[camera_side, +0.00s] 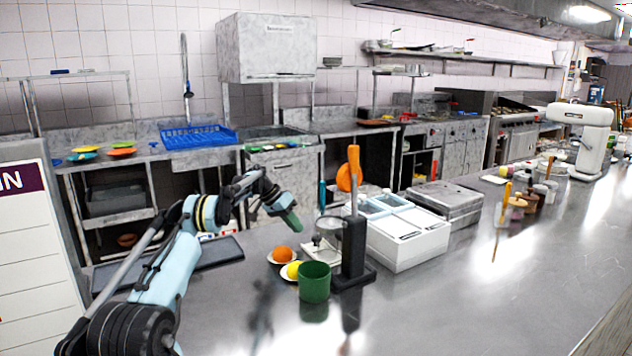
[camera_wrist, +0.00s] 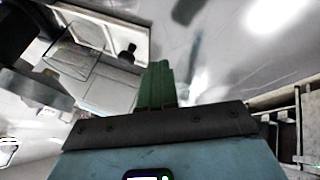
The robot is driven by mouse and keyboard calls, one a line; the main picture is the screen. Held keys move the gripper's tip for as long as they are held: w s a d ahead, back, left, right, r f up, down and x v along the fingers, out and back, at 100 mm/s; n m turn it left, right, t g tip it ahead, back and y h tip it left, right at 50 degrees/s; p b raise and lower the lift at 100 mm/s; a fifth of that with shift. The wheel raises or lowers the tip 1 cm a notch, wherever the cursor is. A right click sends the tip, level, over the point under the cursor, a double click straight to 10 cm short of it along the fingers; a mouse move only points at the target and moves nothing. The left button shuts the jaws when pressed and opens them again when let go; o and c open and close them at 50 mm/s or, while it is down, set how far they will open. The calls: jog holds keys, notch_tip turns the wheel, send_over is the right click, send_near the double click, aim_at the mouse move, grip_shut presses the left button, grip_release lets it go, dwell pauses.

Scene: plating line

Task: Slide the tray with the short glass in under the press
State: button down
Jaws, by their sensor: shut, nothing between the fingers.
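The press (camera_side: 354,238) is a black stand with an orange lever, on the steel counter. A small pale tray (camera_side: 321,256) with a dark knob lies just left of the press post. A clear short glass (camera_side: 329,229) appears to stand on it, partly in front of the post; whether it is under the press I cannot tell. In the wrist view the glass (camera_wrist: 74,59) and the dark knob (camera_wrist: 127,53) show left of my fingers. My gripper (camera_side: 293,222) has green fingers, shut and empty, left of and above the tray. It also shows in the wrist view (camera_wrist: 157,84).
A green cup (camera_side: 314,283) stands in front of the press. An orange (camera_side: 283,254) and a lemon (camera_side: 293,271) sit on small plates to the left. A white compartment box (camera_side: 408,240) is close to the right. The front right counter is clear.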

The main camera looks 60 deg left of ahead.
aim_at(304, 245)
jog(key=shift+w+d+f, duration=0.15)
jog(key=shift+w+d, duration=0.25)
jog(key=shift+d, duration=0.4)
jog(key=shift+w+d+f, duration=0.1)
jog(key=shift+w+d, duration=0.25)
jog(key=shift+d, duration=0.4)
